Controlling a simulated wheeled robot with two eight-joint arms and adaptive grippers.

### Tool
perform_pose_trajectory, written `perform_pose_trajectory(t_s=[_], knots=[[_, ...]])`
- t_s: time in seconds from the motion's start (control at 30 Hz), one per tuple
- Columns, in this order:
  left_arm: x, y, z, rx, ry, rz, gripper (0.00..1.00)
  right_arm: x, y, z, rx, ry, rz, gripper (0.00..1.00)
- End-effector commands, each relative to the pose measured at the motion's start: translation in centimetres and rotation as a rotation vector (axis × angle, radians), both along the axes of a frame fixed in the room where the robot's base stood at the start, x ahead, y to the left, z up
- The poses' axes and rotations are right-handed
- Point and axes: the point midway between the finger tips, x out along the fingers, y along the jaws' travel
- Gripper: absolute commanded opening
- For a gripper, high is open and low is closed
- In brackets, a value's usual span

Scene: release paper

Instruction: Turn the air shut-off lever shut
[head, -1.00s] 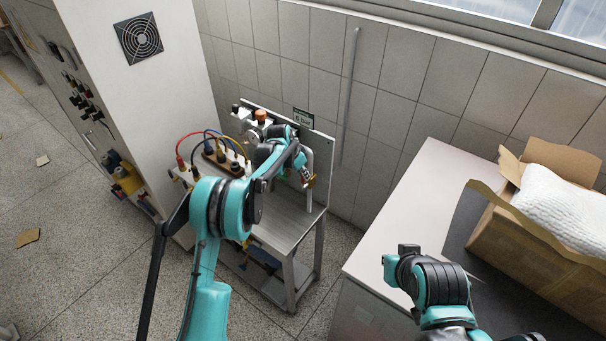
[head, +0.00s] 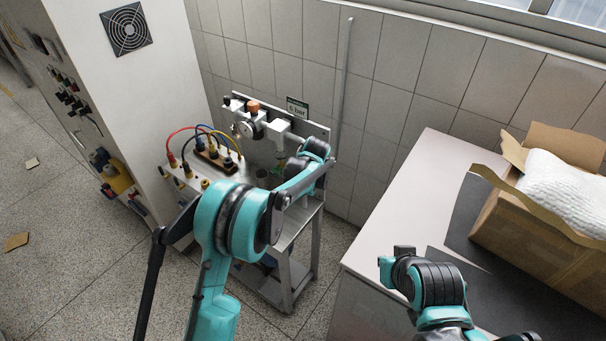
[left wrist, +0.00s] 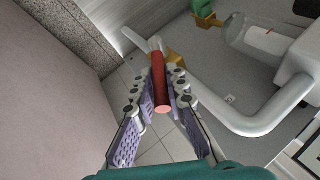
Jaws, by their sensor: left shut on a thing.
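The air shut-off lever is a red bar (left wrist: 160,82) in the left wrist view, its far end by a pale metal piece and a brass part (left wrist: 174,59). My left gripper (left wrist: 164,90) is shut on it, with one finger on each side and the bar's round end facing the camera. In the head view my left arm covers the lever, and the left gripper's fingers are hidden at the right end of the air unit (head: 262,127). A thick grey-white pipe (left wrist: 235,122) curves close to the right finger. My right gripper does not show.
A tall cabinet (head: 120,90) is at left. A counter (head: 400,200) with an open cardboard box (head: 530,225) is at right. A tiled wall stands behind.

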Motion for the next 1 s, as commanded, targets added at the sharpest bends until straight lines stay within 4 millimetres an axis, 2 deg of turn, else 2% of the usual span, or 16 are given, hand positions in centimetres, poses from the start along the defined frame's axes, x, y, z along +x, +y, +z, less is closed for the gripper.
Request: perform_pose_trajectory(t_s=[0.03,0.23,0.77,0.8,0.87,1.0], knots=[[-0.2,-0.3,-0.4,0.02,-0.012,-0.003,0.0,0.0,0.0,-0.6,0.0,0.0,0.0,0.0],[-0.4,-0.6,-0.6,0.079,-0.052,-0.001,0.0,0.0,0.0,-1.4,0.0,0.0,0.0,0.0],[-0.5,-0.7,-0.6,0.103,-0.067,0.001,0.0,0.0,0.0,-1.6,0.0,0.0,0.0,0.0],[-0.5,-0.7,-0.6,0.103,-0.067,0.001,0.18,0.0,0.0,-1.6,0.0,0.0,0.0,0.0],[-0.5,-0.7,-0.6,0.103,-0.067,0.001,0.34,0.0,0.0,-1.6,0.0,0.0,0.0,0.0],[-0.5,-0.7,-0.5,0.103,-0.067,0.001,0.34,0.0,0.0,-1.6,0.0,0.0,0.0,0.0]])
